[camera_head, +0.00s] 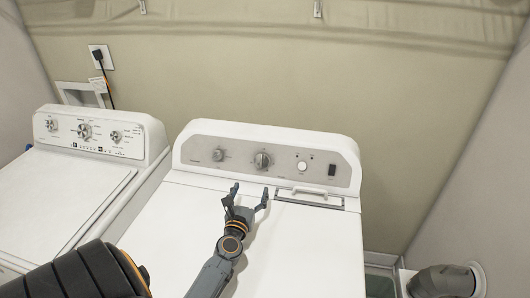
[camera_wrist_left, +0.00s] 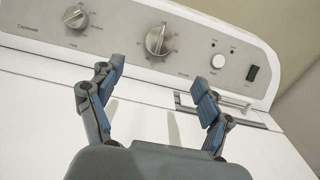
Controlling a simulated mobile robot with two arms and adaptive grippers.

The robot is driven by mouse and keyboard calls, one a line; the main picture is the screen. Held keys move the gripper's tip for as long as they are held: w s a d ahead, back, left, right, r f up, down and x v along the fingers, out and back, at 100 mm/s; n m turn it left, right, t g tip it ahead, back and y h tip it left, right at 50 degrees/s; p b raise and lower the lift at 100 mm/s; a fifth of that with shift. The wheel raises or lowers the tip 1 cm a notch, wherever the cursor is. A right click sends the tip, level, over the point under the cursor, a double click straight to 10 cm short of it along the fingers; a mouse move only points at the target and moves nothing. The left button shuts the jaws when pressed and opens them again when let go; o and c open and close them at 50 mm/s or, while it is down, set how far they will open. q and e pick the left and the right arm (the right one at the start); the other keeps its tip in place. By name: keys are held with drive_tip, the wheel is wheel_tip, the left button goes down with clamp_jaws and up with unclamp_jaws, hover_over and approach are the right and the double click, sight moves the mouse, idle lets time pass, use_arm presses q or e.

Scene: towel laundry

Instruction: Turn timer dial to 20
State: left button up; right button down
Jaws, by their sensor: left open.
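The timer dial is most likely the larger round knob (camera_head: 262,160) in the middle of the right machine's control panel (camera_head: 240,153). It also shows in the left wrist view (camera_wrist_left: 159,40), with marks around it. My left gripper (camera_head: 250,193) is open and empty over the machine's white top, just in front of the panel. In the left wrist view its two fingers (camera_wrist_left: 155,82) stand apart, below and to either side of the dial, not touching it. The numbers around the dial are too small to read. My right gripper is not in view.
A smaller knob (camera_head: 218,155) is left of the dial; a white button (camera_head: 301,166) and a black switch (camera_head: 332,170) are right of it. A lint-slot handle (camera_head: 318,193) lies on the top at right. Another white machine (camera_head: 70,190) stands at left.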

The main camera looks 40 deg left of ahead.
sight(261, 162)
use_arm(q)
drive_tip(key=x, duration=1.2)
drive_tip(key=shift+w+a+b, duration=0.15)
drive_tip(key=shift+w+b, duration=0.2)
drive_tip(key=shift+w+a+r, duration=0.1)
drive_tip(key=shift+w+a, duration=0.15)
drive_tip(key=shift+w, duration=0.25)
drive_tip(key=shift+c, duration=0.2)
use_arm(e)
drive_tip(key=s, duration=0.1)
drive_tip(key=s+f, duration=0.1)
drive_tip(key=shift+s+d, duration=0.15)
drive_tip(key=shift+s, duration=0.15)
use_arm(q)
drive_tip(key=c, duration=1.1)
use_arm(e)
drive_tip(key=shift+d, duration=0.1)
